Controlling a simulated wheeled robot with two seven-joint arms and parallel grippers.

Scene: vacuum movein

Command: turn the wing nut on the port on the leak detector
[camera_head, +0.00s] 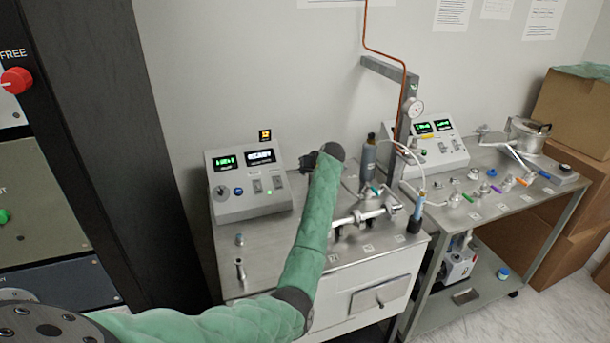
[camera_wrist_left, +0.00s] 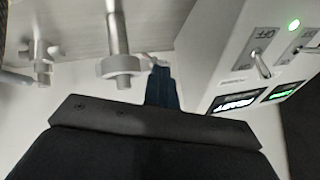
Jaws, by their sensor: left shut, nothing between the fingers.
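The leak detector appears to be the white cabinet (camera_head: 385,297) with a steel top and a sloped control box (camera_head: 248,187). A metal pipe assembly with a port and clamp (camera_head: 372,212) stands on the top, right of my green-sleeved arm. I cannot make out the wing nut for certain. My left gripper (camera_head: 308,162) is a dark shape beside the control box, partly hidden by my wrist. In the left wrist view its dark fingers (camera_wrist_left: 161,88) are shut and empty. My right gripper is out of view.
In the left wrist view, a collared metal post (camera_wrist_left: 121,66) stands close beside the fingers, with a smaller fitting (camera_wrist_left: 41,62) farther left. A dark bottle (camera_head: 368,153) and an upright column (camera_head: 403,120) stand behind the pipework. A second steel bench (camera_head: 500,200) is at the right.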

